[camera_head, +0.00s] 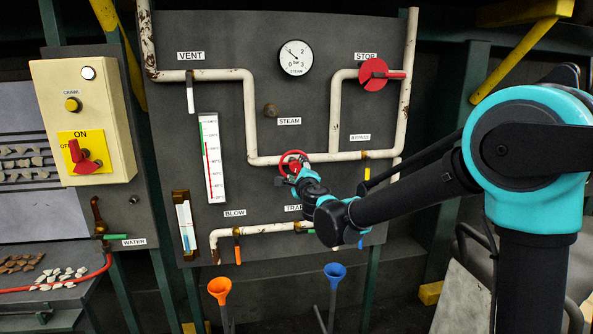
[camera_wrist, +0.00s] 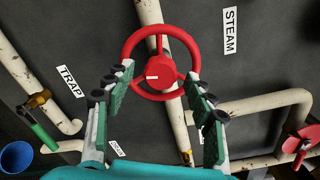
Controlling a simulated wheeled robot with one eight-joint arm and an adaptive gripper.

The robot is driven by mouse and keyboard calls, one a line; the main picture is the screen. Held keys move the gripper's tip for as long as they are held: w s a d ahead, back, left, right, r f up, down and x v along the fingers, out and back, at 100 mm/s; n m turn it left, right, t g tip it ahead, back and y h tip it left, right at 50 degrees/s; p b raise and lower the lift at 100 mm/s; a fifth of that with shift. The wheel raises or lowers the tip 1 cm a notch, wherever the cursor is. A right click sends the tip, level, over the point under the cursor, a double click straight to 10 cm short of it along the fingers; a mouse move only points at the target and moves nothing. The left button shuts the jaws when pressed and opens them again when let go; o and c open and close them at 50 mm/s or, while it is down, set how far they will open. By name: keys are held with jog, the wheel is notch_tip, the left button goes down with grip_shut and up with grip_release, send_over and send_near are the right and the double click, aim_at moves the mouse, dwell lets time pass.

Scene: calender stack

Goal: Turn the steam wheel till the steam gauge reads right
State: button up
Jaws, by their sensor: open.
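The red steam wheel (camera_wrist: 160,72) sits on a pale pipe in the wrist view, with a white mark on its hub. In the head view the wheel (camera_head: 292,156) is partly hidden by my gripper (camera_head: 290,172). My gripper (camera_wrist: 160,95) is open, with one finger on each side of the wheel's lower part; I cannot tell whether the fingers touch the rim. The round gauge (camera_head: 295,58), marked in bar, hangs high on the panel; its thin needle appears to point to the upper left, near 1.
A red STOP wheel (camera_head: 374,72) is on the right pipe. A tall thermometer-like scale (camera_head: 211,158) and a sight glass (camera_head: 185,228) are at left. Orange (camera_head: 220,289) and blue (camera_head: 335,272) funnels stand below. Pipes run close around the wheel.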

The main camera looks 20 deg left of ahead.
jog(key=v, duration=1.1)
jog(key=shift+d+f, duration=0.1)
jog(key=w+d+f+m+g+h, duration=0.1)
jog(key=d+f+m+h, duration=0.25)
jog(key=d+m, duration=0.65)
jog(key=w+d+f+m+g+h, duration=0.1)
jog(key=w+d+f+m+h, duration=0.2)
jog(key=d+m, duration=0.65)
jog(key=d+f+m+h, duration=0.45)
jog(key=d+m, duration=0.25)
jog(key=d, duration=0.6)
jog(key=s+d+f+m+g, duration=0.6)
jog(key=s+d+f+m, duration=0.5)
jog(key=m, duration=0.5)
jog(key=s+d+f+m+g+y, duration=0.1)
jog(key=s+d+f+m+g, duration=0.1)
jog(key=s+f+m, duration=0.5)
jog(key=s+m+g, duration=0.1)
jog(key=s+m, duration=0.2)
jog(key=m, duration=0.2)
jog(key=shift+s+y, duration=0.25)
jog(key=shift+y, duration=0.15)
